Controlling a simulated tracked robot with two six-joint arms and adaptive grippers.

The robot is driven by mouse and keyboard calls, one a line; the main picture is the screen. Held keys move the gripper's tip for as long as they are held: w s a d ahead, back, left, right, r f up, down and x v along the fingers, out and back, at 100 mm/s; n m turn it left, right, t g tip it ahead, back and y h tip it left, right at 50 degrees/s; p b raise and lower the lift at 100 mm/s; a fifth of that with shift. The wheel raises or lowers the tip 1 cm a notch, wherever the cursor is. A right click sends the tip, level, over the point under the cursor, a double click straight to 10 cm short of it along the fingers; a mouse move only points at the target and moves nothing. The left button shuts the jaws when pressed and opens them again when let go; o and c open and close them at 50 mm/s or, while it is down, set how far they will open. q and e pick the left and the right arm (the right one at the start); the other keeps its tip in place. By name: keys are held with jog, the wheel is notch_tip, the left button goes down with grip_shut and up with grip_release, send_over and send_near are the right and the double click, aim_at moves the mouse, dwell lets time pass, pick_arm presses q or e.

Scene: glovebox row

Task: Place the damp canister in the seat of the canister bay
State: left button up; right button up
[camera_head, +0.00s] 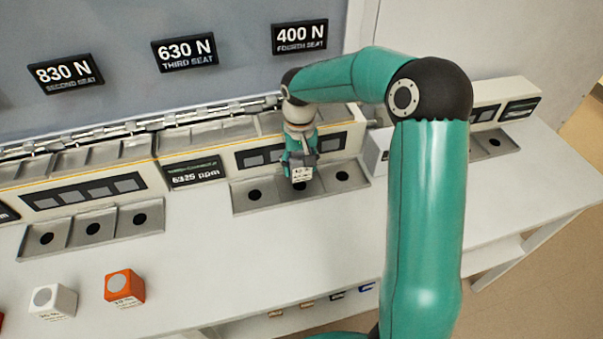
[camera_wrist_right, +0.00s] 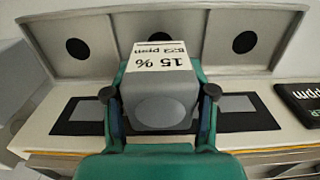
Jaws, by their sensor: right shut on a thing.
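My right gripper (camera_head: 300,162) is shut on a grey canister (camera_head: 301,175). The canister also shows in the right wrist view (camera_wrist_right: 160,102), held between the two fingers, with a white label reading 15 % and a ppm figure. It is over the middle of a metal three-seat tray (camera_head: 270,204), which shows in the wrist view (camera_wrist_right: 108,30) with its round holes. The middle hole is partly hidden in the head view; I cannot tell the gap between canister and tray. My left gripper is not in view.
A white canister (camera_head: 53,301) and an orange canister (camera_head: 124,287) stand on the bench at the front left. Another three-seat tray (camera_head: 70,245) is empty at left. A display (camera_head: 194,172) reads about 6325 ppm. The bench front right of them is clear.

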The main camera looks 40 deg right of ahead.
aim_at(300, 155)
jog(key=shift+f, duration=2.1)
jog(key=o, duration=1.2)
jog(key=shift+o, duration=0.2)
notch_tip(300, 155, up, 12)
jog(key=shift+r, duration=0.1)
jog(key=shift+s, duration=0.1)
